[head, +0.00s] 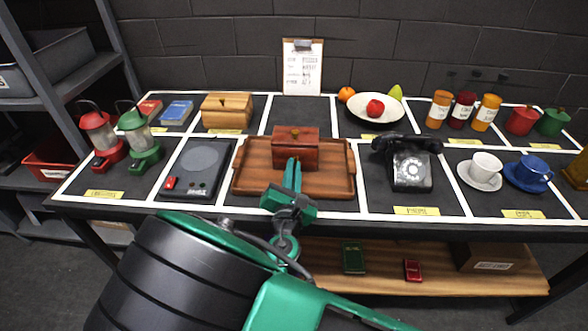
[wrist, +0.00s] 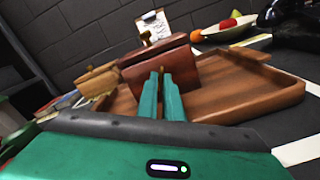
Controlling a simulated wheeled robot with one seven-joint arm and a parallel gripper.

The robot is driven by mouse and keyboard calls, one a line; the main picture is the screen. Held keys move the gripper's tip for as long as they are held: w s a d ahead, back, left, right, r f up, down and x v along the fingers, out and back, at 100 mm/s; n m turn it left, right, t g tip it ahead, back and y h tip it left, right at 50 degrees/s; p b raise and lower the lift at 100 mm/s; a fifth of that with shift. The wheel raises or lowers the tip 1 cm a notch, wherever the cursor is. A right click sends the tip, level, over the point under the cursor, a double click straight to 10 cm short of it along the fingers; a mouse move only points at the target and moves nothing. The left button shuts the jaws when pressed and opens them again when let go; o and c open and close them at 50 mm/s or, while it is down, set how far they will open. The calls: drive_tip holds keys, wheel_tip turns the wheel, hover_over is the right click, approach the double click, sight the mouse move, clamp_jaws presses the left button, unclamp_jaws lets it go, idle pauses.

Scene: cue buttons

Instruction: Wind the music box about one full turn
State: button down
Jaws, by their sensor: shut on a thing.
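The music box (head: 296,146) is a red-brown wooden box with a small brass knob on its lid, standing on a wooden tray (head: 250,182) in the middle of the table. In the wrist view the music box (wrist: 185,62) is straight ahead and looks tilted. My gripper (head: 293,162) reaches to the front face of the box. In the wrist view its green fingers (wrist: 162,76) are close together against that face, shut on a small part there, taken to be the winding key. The fingers hide this part, so its angle cannot be told.
A dark telephone (head: 411,168) stands right of the tray, a flat grey device (head: 197,165) left of it. Lanterns (head: 140,140) are farther left, cups (head: 484,168) farther right. Behind are a wooden box (head: 226,110) and a fruit plate (head: 390,112). A clipboard (head: 303,68) stands at the wall.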

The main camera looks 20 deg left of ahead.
idle(0.3)
drive_tip(key=c, duration=2)
unclamp_jaws()
drive_tip(key=shift+s, duration=0.1)
drive_tip(key=v, duration=0.9)
drive_tip(key=shift+s+d, duration=0.15)
drive_tip(key=shift+s, duration=0.2)
drive_tip(key=shift+s+d, duration=0.1)
drive_tip(key=shift+s, duration=0.25)
drive_tip(key=shift+d, duration=0.1)
